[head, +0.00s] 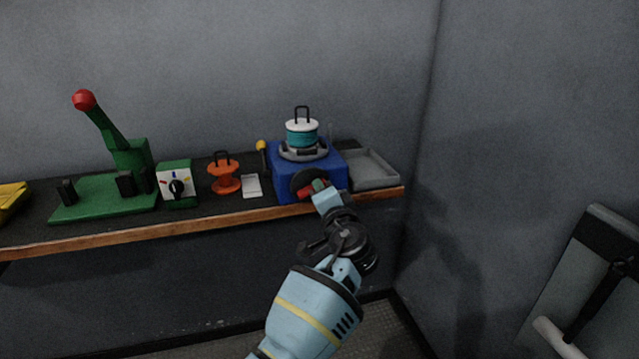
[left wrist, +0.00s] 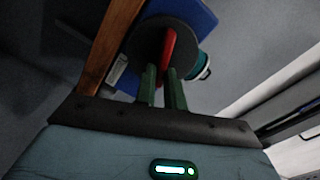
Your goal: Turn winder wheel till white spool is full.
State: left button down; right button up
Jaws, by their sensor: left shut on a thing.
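The blue winder (head: 335,175) stands near the right end of the shelf. On its top sits the white spool (head: 302,126), wound with a thick band of teal wire and topped by a black loop. The dark winder wheel (head: 303,177) is on the winder's front face and has a red handle (head: 305,192). My left gripper (head: 318,186) is at the wheel, its green fingers closed on the red handle. The left wrist view shows the fingers (left wrist: 163,85) at the red handle (left wrist: 169,45) in front of the dark wheel (left wrist: 145,42). My right gripper is out of view.
Left of the winder are a yellow-topped post (head: 261,147), a white card (head: 251,186), an orange spool (head: 224,176), a dial box (head: 176,184) and a green lever press (head: 130,160). A grey tray (head: 372,172) is at the right. The wooden shelf edge (head: 150,233) runs along the front.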

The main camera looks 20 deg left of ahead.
pick_arm(q)
jog(key=shift+f+m+p, duration=0.15)
jog(key=shift+m+p, duration=0.95)
jog(key=shift+m, duration=1.2)
jog(key=c, duration=1.5)
grip_release()
jog(key=shift+f, duration=0.15)
jog(key=shift+v, duration=3.9)
